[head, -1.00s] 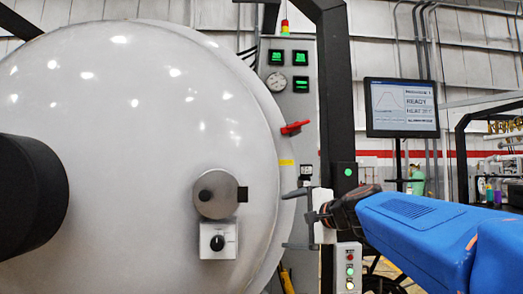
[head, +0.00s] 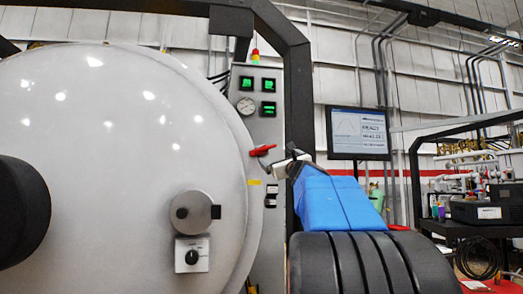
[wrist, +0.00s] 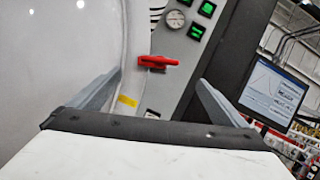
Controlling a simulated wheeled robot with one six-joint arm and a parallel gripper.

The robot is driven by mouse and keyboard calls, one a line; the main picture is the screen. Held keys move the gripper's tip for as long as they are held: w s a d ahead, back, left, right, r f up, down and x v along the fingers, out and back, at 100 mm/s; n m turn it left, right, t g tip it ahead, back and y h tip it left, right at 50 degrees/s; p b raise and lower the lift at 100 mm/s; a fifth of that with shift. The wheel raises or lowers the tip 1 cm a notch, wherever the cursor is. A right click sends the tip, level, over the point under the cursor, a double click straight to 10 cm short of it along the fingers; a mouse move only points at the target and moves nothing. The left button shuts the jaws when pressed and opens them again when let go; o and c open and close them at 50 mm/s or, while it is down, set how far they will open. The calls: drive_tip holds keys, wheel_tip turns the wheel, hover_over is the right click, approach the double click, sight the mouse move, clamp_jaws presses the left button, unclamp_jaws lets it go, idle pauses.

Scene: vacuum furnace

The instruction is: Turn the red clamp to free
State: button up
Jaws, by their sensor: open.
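The red clamp (head: 262,150) is a small red lever at the right rim of the big pale furnace door (head: 110,130), beside the grey control panel. It points to the right, nearly level. In the wrist view the red clamp (wrist: 158,62) lies ahead, between my two grey fingers and beyond them. My gripper (head: 289,160) is just right of the clamp in the head view, partly hidden by my blue arm. In the wrist view my gripper (wrist: 150,90) is open, with nothing between the fingers. I cannot tell whether any finger touches the clamp.
The control panel (head: 258,120) has green displays and a round gauge (head: 246,106) above the clamp. A dark frame post (head: 298,100) stands right of the panel. A round latch (head: 190,212) and a knob box (head: 192,254) sit on the door. A monitor (head: 358,132) stands right.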

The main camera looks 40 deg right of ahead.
sight(266, 149)
drive_tip(key=x, duration=1.5)
drive_tip(key=shift+w+d, duration=0.1)
drive_tip(key=shift+r, duration=0.1)
drive_tip(key=c, duration=1)
